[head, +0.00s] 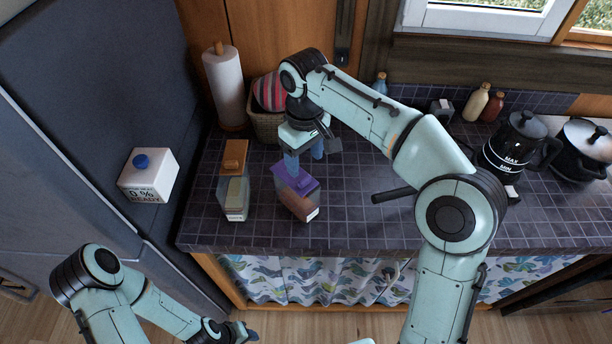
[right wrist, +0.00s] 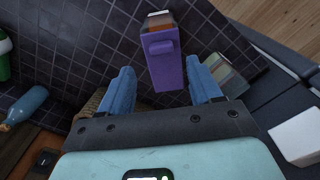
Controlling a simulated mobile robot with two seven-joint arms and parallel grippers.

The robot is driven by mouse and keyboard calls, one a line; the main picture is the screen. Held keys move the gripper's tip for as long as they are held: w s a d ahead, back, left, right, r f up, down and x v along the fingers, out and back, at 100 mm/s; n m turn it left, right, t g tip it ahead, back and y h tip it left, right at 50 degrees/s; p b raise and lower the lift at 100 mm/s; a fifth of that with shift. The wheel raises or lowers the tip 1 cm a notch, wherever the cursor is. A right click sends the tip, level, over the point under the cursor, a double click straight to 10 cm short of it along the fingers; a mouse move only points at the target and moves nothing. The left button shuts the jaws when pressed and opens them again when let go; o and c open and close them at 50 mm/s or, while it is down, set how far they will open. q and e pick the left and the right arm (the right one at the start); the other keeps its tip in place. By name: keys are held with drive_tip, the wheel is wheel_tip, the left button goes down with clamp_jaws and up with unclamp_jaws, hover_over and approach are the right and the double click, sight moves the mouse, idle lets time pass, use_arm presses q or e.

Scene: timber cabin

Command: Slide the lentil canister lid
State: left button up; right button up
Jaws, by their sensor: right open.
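A clear canister with red-brown contents (head: 296,204) stands on the tiled counter, its purple lid (head: 290,176) on top. In the right wrist view the purple lid (right wrist: 168,72) and its raised grip lie between my fingertips, apart from them. My right gripper (head: 304,157) is open just above and behind this lid, pointing down. A second canister (head: 235,197), with pale contents and an orange lid (head: 235,153), stands to the left. I cannot read which one is labelled lentil. My left gripper (head: 246,334) is low at the bottom edge, away from both; its opening is unclear.
A basket (head: 266,126) with striped cloth and a paper towel roll (head: 224,85) stand behind the canisters. A black kettle (head: 515,145), pot (head: 580,150) and bottles are to the right. A dark fridge (head: 100,90) borders the left. The front middle counter is clear.

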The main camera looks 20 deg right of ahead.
sight(305, 180)
drive_tip(key=f, duration=0.4)
drive_tip(key=f+b, duration=0.1)
drive_tip(key=shift+s+f, duration=0.3)
drive_tip(key=shift+f, duration=0.1)
drive_tip(key=shift+w+f, duration=0.15)
drive_tip(key=shift+f, duration=0.25)
use_arm(q)
drive_tip(key=shift+s+f, duration=1.05)
drive_tip(key=shift+s, duration=0.15)
